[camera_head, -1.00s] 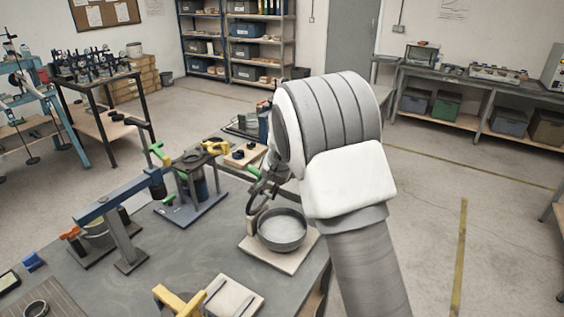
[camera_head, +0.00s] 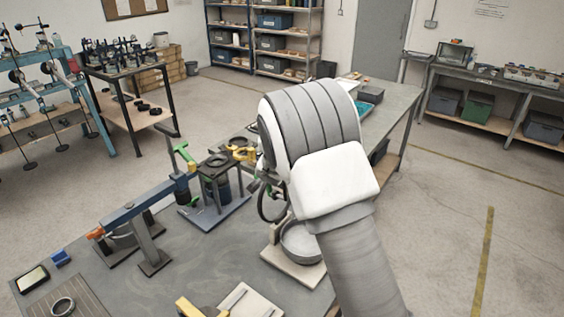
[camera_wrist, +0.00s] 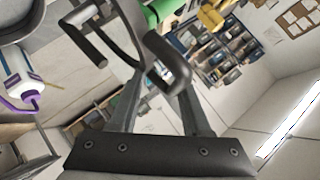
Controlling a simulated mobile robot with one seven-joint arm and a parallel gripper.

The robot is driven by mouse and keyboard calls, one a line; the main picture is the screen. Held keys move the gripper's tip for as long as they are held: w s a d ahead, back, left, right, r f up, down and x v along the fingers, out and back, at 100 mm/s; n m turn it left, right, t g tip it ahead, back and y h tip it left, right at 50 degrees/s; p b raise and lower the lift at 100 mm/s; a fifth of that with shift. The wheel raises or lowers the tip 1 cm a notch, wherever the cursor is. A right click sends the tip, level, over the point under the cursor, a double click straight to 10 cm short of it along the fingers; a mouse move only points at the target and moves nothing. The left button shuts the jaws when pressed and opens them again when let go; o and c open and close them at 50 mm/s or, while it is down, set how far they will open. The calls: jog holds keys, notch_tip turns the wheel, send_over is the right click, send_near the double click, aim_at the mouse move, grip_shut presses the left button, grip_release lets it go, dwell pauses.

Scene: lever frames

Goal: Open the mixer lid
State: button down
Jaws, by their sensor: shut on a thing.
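The mixer appears to be the grey round bowl (camera_head: 302,243) on a pale base board (camera_head: 284,262), partly covered by my arm in the head view. A dark hoop (camera_head: 264,207), seemingly the lid or its rim, stands steeply up behind the bowl. My gripper is mostly hidden behind my wrist in the head view. In the wrist view, my gripper (camera_wrist: 160,82) has its two fingers on a dark rounded bar (camera_wrist: 168,62), seemingly the lid's handle. The exact contact is partly hidden.
A blue lever frame (camera_head: 150,200) and a black stand with green and yellow handles (camera_head: 217,175) are left of the bowl on the grey table. A yellow-handled device (camera_head: 188,307) and pale plate (camera_head: 252,302) lie in front. The table's right edge is close.

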jog(key=shift+s+a+f, duration=0.15)
jog(key=shift+s+f, duration=0.05)
jog(key=shift+f, duration=0.2)
jog(key=shift+s+a+f, duration=0.15)
jog(key=shift+f, duration=0.25)
jog(key=c, duration=0.9)
grip_release()
jog(key=v, duration=0.5)
jog(key=r+v, duration=0.1)
jog(key=v, duration=0.5)
jog(key=w+v, duration=0.1)
jog(key=v, duration=0.5)
jog(key=shift+s+d+r+p, duration=0.15)
jog(key=shift+s+r+p, duration=0.15)
jog(key=shift+r, duration=0.05)
